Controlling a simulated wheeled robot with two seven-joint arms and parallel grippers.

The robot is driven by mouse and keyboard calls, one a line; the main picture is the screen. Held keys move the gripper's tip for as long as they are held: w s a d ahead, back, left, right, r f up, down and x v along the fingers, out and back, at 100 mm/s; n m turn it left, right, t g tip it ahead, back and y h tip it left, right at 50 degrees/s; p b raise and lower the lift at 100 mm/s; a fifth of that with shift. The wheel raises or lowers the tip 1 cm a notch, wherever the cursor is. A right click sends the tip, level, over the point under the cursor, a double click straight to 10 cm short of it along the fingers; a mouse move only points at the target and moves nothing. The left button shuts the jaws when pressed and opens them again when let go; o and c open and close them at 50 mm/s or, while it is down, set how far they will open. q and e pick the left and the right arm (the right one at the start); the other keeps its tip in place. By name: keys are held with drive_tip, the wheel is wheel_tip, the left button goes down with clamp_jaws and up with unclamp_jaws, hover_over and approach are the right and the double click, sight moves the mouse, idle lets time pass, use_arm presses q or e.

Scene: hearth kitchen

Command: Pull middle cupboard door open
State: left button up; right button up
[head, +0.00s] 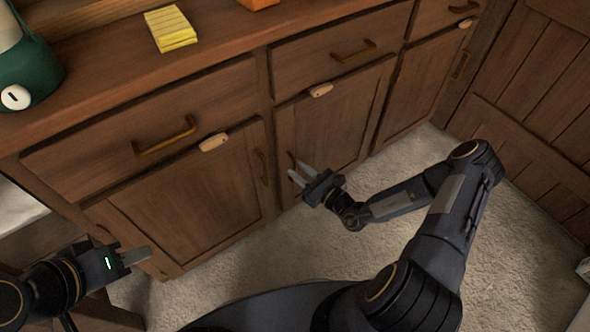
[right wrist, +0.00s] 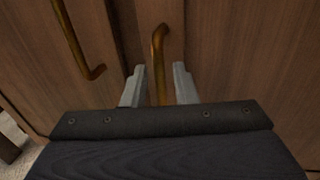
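The middle cupboard door (head: 338,120) is a brown wooden panel below a drawer and looks closed. Its upright brass handle (right wrist: 158,60) is near its left edge; in the head view only a bit of it shows behind the fingers. My right gripper (head: 294,174) is at this handle. In the right wrist view its two fingers (right wrist: 160,88) stand apart on either side of the handle, with gaps visible on both sides. My left gripper (head: 148,254) is low at the left, in front of the left cupboard door (head: 190,200), away from the middle door. Whether its fingers are apart is unclear.
The left door's handle (head: 262,167) is close beside the middle one and also shows in the right wrist view (right wrist: 82,45). Drawers with brass pulls (head: 165,137) run above. A yellow block (head: 170,28) and a green object (head: 28,65) stand on the countertop. Pale carpet (head: 530,235) is clear.

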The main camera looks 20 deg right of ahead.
drive_tip(key=shift+x, duration=1.1)
drive_tip(key=shift+c, duration=0.4)
clamp_jaws()
